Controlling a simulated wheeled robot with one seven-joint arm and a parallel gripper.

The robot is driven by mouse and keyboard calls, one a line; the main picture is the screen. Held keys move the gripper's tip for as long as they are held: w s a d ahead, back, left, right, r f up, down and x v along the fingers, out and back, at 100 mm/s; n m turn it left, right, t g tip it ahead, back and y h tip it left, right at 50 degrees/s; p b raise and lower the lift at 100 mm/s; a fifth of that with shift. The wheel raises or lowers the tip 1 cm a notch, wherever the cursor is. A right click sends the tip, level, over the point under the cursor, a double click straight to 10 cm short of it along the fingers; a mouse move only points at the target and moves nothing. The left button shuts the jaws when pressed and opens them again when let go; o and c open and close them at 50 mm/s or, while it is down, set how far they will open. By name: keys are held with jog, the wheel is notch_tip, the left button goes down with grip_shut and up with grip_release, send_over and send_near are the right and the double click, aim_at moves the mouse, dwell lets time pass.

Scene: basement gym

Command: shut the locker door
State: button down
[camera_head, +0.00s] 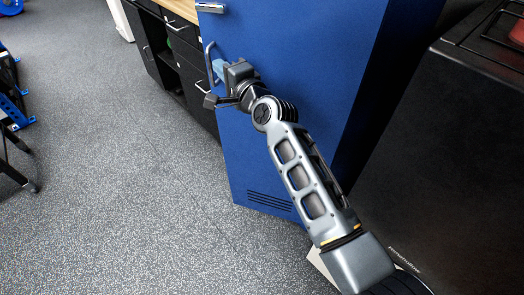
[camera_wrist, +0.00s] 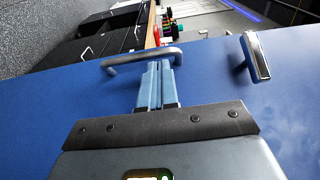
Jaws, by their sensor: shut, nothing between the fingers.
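The blue locker door (camera_head: 300,85) fills the middle of the head view, with vent slots low down. Its bar handle (camera_head: 208,62) is near the left edge; the same handle shows in the wrist view (camera_wrist: 125,62). My gripper (camera_head: 217,70) is at this handle in front of the door. In the wrist view, my gripper's pale blue fingers (camera_wrist: 158,68) are together and empty, their tips right at the handle bar; whether they touch it I cannot tell. A darker blue face runs along the door's right side; how far the door stands open is unclear.
A second silver handle or latch (camera_head: 210,7) sits higher on the blue front, also in the wrist view (camera_wrist: 255,57). Black drawers (camera_head: 185,75) with a wooden top stand behind on the left. A black cabinet (camera_head: 440,140) is close on the right.

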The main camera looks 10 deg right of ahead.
aim_at(236, 56)
jog(key=w, duration=0.1)
jog(key=w+h, duration=0.1)
jog(key=w+m, duration=0.1)
jog(key=shift+w+d+t, duration=0.1)
jog(key=shift+d+t, duration=0.2)
jog(key=shift+d, duration=0.1)
jog(key=shift+h, duration=0.4)
jog(key=shift+w+d+b, duration=0.35)
jog(key=shift+w, duration=0.45)
jog(key=shift+w+d+b, duration=0.3)
jog(key=shift+w+b, duration=0.05)
jog(key=shift+w, duration=0.4)
jog(key=shift+w+d+b, duration=0.35)
jog(key=shift+w, duration=0.45)
jog(key=w+d+m+h+b, duration=0.1)
jog(key=w+d+h+b, duration=0.1)
jog(key=w+d+b, duration=0.6)
jog(key=shift+w+d+m+t+b, duration=0.3)
jog(key=shift+w+t+b, duration=0.1)
jog(key=shift+w+b, duration=0.7)
